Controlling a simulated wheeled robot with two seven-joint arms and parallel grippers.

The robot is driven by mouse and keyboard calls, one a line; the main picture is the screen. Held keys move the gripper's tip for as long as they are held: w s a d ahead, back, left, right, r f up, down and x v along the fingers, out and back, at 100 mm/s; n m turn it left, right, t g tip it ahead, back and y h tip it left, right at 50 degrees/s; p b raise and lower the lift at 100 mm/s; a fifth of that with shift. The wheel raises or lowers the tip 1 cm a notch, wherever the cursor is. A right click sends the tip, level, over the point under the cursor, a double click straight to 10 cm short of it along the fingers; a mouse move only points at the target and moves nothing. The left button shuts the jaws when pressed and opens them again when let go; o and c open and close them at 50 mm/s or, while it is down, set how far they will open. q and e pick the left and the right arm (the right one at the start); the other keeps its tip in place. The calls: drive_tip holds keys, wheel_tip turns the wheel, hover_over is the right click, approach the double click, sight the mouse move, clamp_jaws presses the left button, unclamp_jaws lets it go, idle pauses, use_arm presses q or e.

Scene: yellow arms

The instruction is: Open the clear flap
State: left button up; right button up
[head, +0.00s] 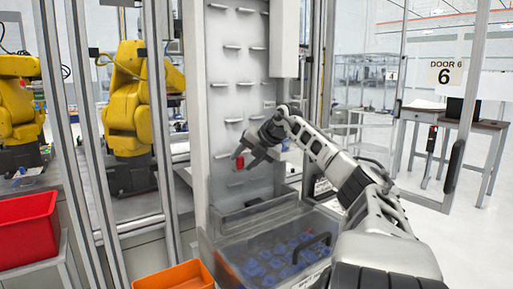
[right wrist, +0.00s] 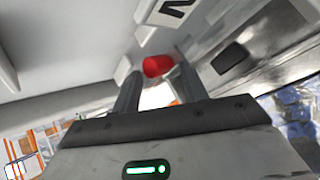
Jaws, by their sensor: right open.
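The clear flap (head: 235,252) is a see-through cover on the bin at the foot of the grey panel, with a dark handle (head: 318,243) on its right part. It looks closed, with blue parts showing through it. My right gripper (head: 245,161) is open and empty, above the flap and in front of the panel. In the right wrist view its two fingers (right wrist: 158,90) stand apart, with a red round piece (right wrist: 157,66) beyond their tips. That red piece (head: 239,162) also shows beside the fingers in the head view. My left gripper is out of view.
A tall grey panel (head: 228,75) with several small ledges rises behind the bin. An orange bin (head: 180,277) and a red bin (head: 28,232) are at the lower left. Metal posts (head: 160,120) stand left of the panel. Open floor lies to the right.

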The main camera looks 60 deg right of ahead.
drive_tip(key=b+v, duration=0.4)
drive_tip(key=v, duration=1.2)
drive_tip(key=shift+f+b, duration=0.15)
drive_tip(key=shift+b, duration=0.15)
